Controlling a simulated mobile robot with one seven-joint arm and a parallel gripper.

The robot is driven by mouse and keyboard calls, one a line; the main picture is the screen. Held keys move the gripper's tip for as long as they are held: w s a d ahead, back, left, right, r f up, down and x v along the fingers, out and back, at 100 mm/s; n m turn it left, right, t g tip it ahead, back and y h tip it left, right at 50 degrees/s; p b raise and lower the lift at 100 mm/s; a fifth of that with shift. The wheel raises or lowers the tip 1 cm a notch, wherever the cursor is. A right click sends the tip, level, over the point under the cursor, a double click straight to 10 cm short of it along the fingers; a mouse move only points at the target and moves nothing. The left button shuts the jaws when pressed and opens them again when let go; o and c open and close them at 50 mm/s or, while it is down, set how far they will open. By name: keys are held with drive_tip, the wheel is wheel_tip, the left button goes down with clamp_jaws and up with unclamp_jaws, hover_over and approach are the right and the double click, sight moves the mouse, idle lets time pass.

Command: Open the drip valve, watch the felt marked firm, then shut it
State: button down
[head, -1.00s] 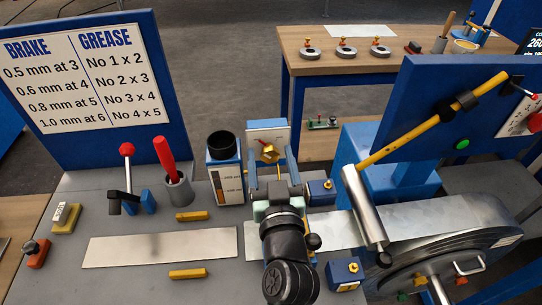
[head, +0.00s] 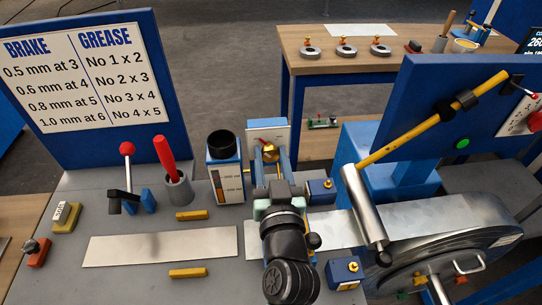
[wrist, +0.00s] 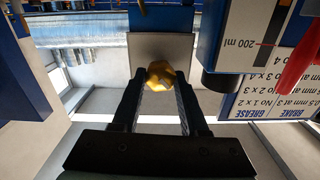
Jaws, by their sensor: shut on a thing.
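The drip valve's brass knob (head: 270,153) sits before a pale plate (head: 268,128) behind my gripper. In the wrist view the knob (wrist: 161,76) is gold and faceted, between my fingertips. My gripper (wrist: 160,85) is shut on it, a finger on each side; in the head view my gripper (head: 271,158) reaches away from the camera. Two blue blocks with brass fittings, one farther (head: 320,191) and one nearer (head: 345,272), stand beside the metal strip. I cannot make out a felt marked firm.
A blue reservoir (head: 224,170) with a black top and ml scale stands close left of the valve; it also shows in the wrist view (wrist: 242,45). A red-handled tool (head: 166,155) stands in a grey cup. A metal roller (head: 363,207) and coil stand right.

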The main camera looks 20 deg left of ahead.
drive_tip(key=m+p, duration=0.1)
drive_tip(key=m, duration=0.5)
drive_tip(key=shift+d, duration=0.1)
drive_tip(key=m+p, duration=0.1)
drive_tip(key=m, duration=0.4)
drive_tip(key=shift+f, duration=0.1)
drive_tip(key=shift+m, duration=0.4)
drive_tip(key=shift+c, duration=2.1)
unclamp_jaws()
drive_tip(key=shift+d, duration=0.1)
drive_tip(key=b+v, duration=0.3)
drive_tip(key=v, duration=1)
